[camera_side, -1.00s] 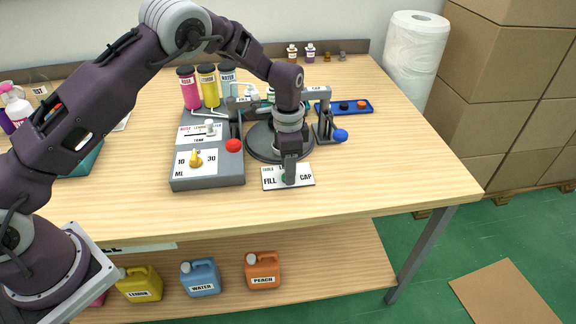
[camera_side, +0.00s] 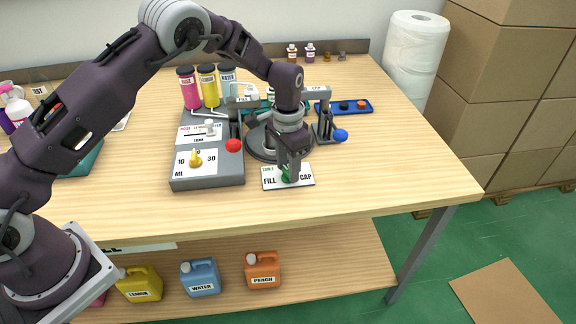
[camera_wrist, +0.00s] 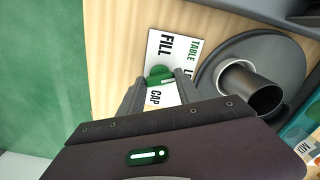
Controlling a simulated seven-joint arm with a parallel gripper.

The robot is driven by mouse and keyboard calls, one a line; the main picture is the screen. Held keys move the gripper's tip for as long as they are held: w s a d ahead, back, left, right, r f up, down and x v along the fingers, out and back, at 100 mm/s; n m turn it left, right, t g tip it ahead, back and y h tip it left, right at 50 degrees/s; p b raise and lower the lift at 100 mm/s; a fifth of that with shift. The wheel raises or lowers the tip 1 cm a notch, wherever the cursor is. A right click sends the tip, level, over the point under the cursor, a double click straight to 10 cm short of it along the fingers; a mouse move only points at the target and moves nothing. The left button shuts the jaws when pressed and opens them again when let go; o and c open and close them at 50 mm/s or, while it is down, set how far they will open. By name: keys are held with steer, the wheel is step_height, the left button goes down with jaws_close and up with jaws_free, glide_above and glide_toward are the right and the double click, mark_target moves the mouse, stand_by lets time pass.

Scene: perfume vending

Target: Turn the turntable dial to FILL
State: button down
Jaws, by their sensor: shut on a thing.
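The turntable dial (camera_side: 287,174) is a green knob on a white card (camera_side: 306,183) near the table's front edge, marked TABLE at the top, FILL at the left and CAP at the right. My gripper (camera_side: 291,178) points down and is shut on the dial, hiding part of it. In the wrist view the green dial (camera_wrist: 157,75) sits between my fingertips (camera_wrist: 161,82). A white mark shows on it, but I cannot tell for sure which label it points to. The FILL label (camera_wrist: 166,48) is clear, and CAP is near a finger.
The dark round turntable (camera_side: 262,151) is behind the card, with a grey metal cylinder (camera_wrist: 262,94) on it. A grey dosing box (camera_side: 207,181) with a red ball knob (camera_side: 233,145) stands left. A capping press with a blue ball (camera_side: 340,136) stands right. The table front right is clear.

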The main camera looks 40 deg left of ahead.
steer(key=n, duration=1.3)
stand_by(0.6)
steer(key=c, duration=0.8)
jaws_free()
steer(key=shift+c, duration=0.2)
step_height(320, 180, up, 7)
steer(key=shift+r, duration=0.15)
